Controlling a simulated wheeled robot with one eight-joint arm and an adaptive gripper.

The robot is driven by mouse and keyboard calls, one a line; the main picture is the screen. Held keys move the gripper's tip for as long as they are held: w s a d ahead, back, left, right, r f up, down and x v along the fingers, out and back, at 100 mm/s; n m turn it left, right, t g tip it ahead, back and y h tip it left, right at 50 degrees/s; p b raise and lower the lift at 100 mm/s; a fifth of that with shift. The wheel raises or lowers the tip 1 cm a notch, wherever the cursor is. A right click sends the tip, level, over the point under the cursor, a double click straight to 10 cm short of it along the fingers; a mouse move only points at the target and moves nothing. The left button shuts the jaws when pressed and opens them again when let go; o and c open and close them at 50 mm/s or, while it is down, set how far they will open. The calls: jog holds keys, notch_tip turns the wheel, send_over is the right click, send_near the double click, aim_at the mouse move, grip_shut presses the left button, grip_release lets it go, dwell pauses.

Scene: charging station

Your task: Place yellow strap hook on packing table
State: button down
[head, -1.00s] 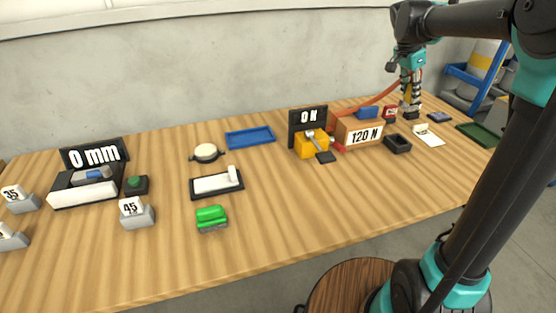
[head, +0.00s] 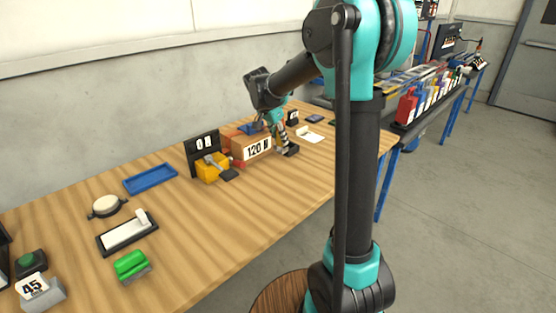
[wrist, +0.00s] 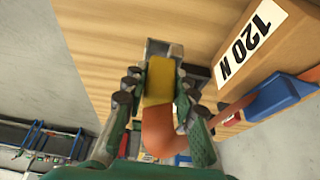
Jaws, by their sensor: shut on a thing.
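My gripper (wrist: 155,95) is shut on the yellow strap hook (wrist: 158,80). In the wrist view the hook has a yellow body with a grey metal end (wrist: 163,48) beyond the fingertips and an orange strap (wrist: 158,130) curving from its near end. In the head view my gripper (head: 284,140) is low over the wooden table (head: 245,215), just right of the cardboard box (head: 238,147) labelled 120 N. I cannot tell whether the hook touches the tabletop. Which table is the packing table is not marked.
The box also shows in the wrist view (wrist: 230,88), with a blue part (wrist: 282,97) beside it. A yellow block (head: 210,172) with a black display stands left of the box. A white card (head: 309,134) lies behind my gripper. Another bench (head: 425,115) with coloured bins stands right.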

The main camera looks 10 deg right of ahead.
notch_tip(320, 180, down, 9)
jog(key=shift+f, duration=0.2)
dwell(0.3)
jog(key=shift+f, duration=0.15)
jog(key=c, duration=1.2)
grip_release()
jog(key=v, duration=1.2)
jog(key=shift+r, duration=0.2)
jog(key=shift+d, duration=0.1)
